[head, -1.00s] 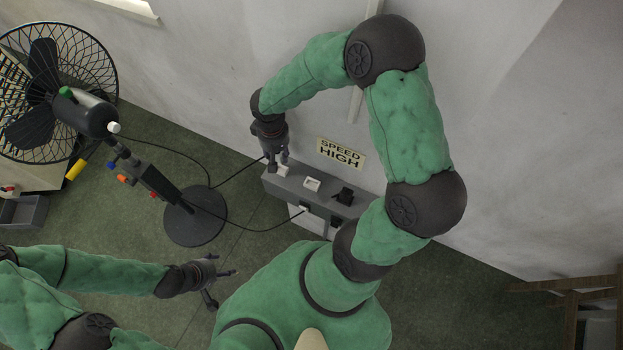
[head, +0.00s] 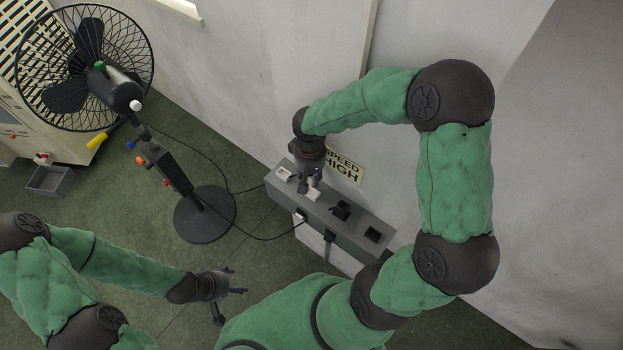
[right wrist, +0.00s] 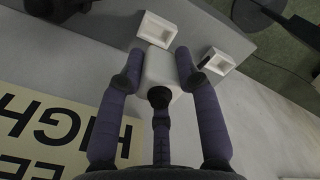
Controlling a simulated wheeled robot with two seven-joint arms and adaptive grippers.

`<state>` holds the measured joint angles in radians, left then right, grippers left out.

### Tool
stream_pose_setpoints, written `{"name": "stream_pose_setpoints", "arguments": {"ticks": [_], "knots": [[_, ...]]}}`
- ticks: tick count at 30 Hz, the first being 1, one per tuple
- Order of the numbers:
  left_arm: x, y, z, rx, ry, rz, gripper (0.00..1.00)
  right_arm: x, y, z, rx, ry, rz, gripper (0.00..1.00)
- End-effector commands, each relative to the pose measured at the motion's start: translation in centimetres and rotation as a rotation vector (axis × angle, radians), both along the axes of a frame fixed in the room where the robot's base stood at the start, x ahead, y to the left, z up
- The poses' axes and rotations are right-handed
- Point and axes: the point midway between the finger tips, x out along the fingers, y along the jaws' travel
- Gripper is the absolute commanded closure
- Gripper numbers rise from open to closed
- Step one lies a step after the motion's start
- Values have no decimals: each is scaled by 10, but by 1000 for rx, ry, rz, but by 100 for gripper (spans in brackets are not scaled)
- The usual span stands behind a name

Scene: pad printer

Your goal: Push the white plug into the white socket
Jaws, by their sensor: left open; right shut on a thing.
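My right gripper (head: 313,183) points down over the grey ledge and is shut on a white plug (right wrist: 160,75), a white block between its fingers. The plug is held close to a white socket (right wrist: 157,28), which it partly overlaps in the right wrist view; I cannot tell whether they touch. Another white socket (head: 284,173), open and empty, lies near the ledge's left end and also shows in the right wrist view (right wrist: 216,61). My left gripper (head: 236,283) is open and empty, low over the floor left of the ledge.
The grey ledge (head: 352,240) stands against the wall, with a black plug-like part (head: 341,210) and a black socket (head: 373,234) to the right. A white connector (head: 301,216) with a cord sits on its front. A fan (head: 99,70) stands left. A sign (head: 344,168) is behind my gripper.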

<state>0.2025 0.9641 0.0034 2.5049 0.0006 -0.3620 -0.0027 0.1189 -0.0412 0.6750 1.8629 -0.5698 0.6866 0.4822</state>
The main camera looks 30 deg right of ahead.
Motion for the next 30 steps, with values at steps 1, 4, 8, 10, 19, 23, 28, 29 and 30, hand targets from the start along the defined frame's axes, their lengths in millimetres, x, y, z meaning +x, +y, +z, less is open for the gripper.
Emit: {"name": "stream_pose_setpoints", "arguments": {"ticks": [1,4,8,10,19,23,28,29,30], "knots": [[1,0,-4,1,-3,1,32,0,0,-2,0,-1,0,100],[2,0,-5,1,-4,1,32,0,1,-2,0,1,-1,100],[2,1,-4,1,-5,2,32,0,0,-1,0,1,-1,100],[2,0,-4,1,-5,2,32,0,0,-1,0,1,-2,100],[2,0,-10,1,-4,1,32,0,0,-5,0,1,-1,100],[2,0,-17,1,-4,1,32,0,0,-13,0,1,-1,100],[2,0,-28,1,-3,1,32,0,0,-25,0,0,-2,100],[2,0,-29,1,-3,1,32,0,0,-27,0,0,-2,100],[2,0,-31,1,-3,1,32,0,0,-29,0,0,-2,100]]}}
